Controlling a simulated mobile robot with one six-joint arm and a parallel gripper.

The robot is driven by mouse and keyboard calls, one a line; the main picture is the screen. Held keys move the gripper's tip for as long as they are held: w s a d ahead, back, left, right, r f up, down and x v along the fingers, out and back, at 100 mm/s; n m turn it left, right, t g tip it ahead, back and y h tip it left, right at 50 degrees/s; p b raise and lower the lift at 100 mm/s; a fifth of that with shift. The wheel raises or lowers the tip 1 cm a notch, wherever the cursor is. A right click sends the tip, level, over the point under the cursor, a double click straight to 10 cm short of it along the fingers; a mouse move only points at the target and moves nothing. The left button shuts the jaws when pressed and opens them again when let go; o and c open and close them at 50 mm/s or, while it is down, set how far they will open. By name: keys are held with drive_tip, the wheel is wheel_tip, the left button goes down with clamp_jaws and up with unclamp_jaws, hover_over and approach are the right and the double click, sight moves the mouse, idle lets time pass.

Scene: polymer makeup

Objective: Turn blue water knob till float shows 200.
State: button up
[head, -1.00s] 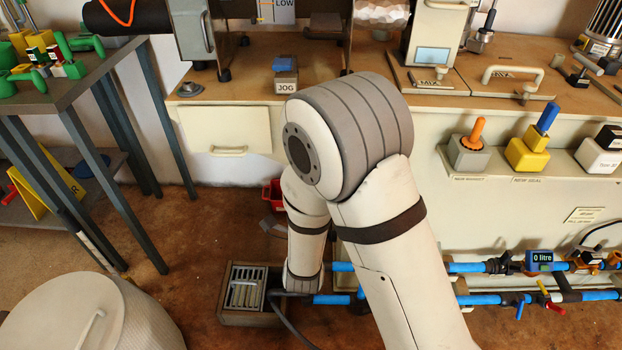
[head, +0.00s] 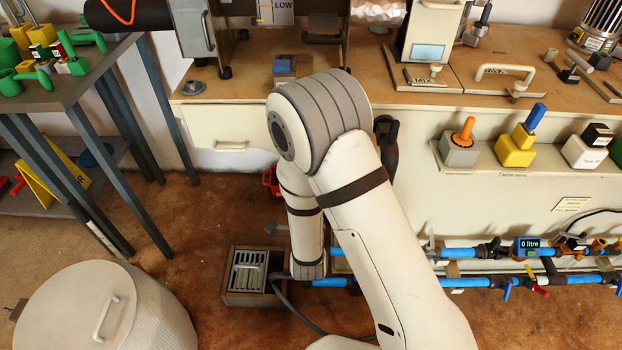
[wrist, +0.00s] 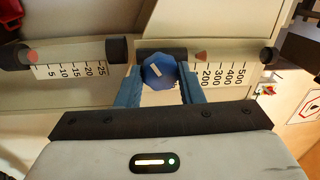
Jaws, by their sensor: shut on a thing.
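In the wrist view, the blue knob (wrist: 158,71) sits between the two blue fingers of my gripper (wrist: 158,88), which is shut on it. A pale mark shows on its face. Right of it is a clear tube whose scale (wrist: 220,76) reads up to 500. Its red float (wrist: 201,57) lies near the low end, a little left of the 200 label. In the head view my arm hides the gripper and the knob.
A second tube (wrist: 70,55) with a scale to 25 and its own red float lies at the left in the wrist view. The head view shows blue pipes with a "0 litre" meter (head: 526,246), a floor drain box (head: 248,272) and a round bin (head: 98,315).

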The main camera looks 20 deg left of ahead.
drive_tip(key=o, duration=1)
drive_tip(key=shift+c, duration=0.2)
drive_tip(key=v, duration=0.7)
drive_tip(key=shift+s+p, duration=0.35)
drive_tip(key=shift+p, duration=0.1)
drive_tip(key=shift+d, duration=0.1)
